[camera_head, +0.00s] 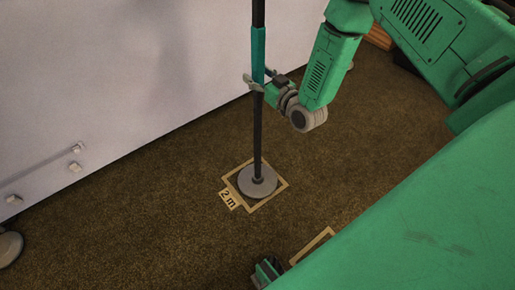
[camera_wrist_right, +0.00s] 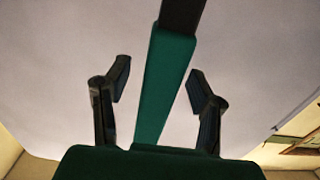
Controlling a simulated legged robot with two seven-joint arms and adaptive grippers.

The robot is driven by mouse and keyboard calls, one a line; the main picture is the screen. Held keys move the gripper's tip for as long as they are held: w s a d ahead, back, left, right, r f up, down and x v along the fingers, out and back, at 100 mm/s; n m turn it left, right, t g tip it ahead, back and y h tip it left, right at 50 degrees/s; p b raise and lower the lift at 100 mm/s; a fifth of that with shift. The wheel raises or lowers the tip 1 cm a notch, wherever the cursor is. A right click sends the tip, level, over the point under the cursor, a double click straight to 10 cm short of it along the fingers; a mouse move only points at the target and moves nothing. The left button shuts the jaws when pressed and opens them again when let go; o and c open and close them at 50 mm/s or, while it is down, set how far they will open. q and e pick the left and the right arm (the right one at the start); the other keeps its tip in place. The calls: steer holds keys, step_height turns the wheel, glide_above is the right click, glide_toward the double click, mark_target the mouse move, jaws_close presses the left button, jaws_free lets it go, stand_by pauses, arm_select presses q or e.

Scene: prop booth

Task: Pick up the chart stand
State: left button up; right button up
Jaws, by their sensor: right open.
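The chart stand (camera_head: 257,130) is a thin dark pole with a teal sleeve (camera_head: 258,52) and a round grey base (camera_head: 258,181). It stands upright on the floor inside a pale square outline marked "2 m". Its top is out of view. My right gripper (camera_head: 259,82) is at the lower end of the sleeve, with its fingers either side of the pole. In the right wrist view the sleeve (camera_wrist_right: 165,85) runs up between the open fingers (camera_wrist_right: 159,70), with a visible gap on the left and a smaller one on the right.
A large pale panel (camera_head: 110,80) with bolts on a lower bracket (camera_head: 42,174) stands behind and left of the stand. A grey round foot (camera_head: 9,247) is at the left edge. Another pale floor outline (camera_head: 312,246) is partly hidden. Brown carpet around the base is clear.

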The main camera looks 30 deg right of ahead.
jaws_close()
steer(key=shift+r, duration=0.1)
